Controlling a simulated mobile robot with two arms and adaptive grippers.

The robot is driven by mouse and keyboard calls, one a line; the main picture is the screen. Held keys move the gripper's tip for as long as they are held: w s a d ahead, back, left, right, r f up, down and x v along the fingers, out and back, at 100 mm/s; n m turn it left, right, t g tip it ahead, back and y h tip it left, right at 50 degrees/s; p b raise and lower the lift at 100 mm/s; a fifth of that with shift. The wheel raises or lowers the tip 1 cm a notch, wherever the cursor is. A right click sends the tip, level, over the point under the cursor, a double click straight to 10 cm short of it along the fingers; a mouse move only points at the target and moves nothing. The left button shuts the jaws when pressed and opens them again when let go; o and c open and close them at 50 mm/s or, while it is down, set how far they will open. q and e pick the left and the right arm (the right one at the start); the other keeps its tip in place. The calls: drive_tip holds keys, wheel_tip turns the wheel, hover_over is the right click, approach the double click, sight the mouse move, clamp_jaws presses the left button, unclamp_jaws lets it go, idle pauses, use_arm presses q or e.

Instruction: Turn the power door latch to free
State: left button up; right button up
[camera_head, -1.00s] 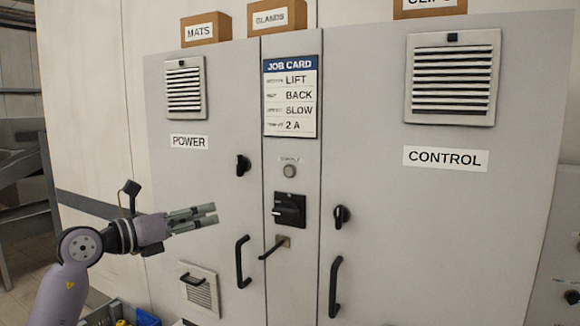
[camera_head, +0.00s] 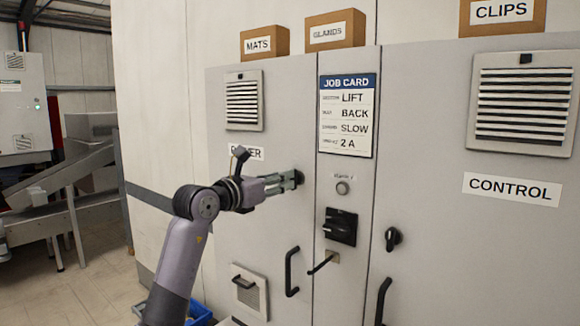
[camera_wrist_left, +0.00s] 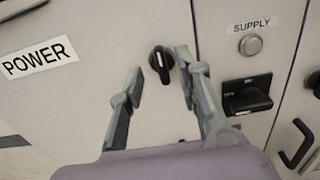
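The power door latch (camera_wrist_left: 161,62) is a small black knob on the grey power door (camera_wrist_left: 90,95). In the left wrist view it shows between my open fingers, just beyond their tips, with its grip slightly tilted from upright. My left gripper (camera_wrist_left: 162,72) is open and empty. In the head view the same gripper (camera_head: 284,183) points right at the latch, which is mostly hidden behind the fingertips (camera_head: 299,177). I cannot tell whether the fingers touch it. My right gripper is not in view.
A black rotary switch (camera_head: 341,227) and a supply button (camera_head: 342,188) sit on the centre panel. A door handle (camera_head: 292,271) stands out below the latch. The control door has its own latch (camera_head: 393,239). A blue bin (camera_head: 198,312) is on the floor.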

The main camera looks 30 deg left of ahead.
sight(300, 178)
use_arm(q)
drive_tip(key=w, duration=0.2)
drive_tip(key=w+p, duration=0.1)
drive_tip(key=w, duration=0.2)
drive_tip(key=shift+d, duration=0.2)
clamp_jaws()
idle(0.3)
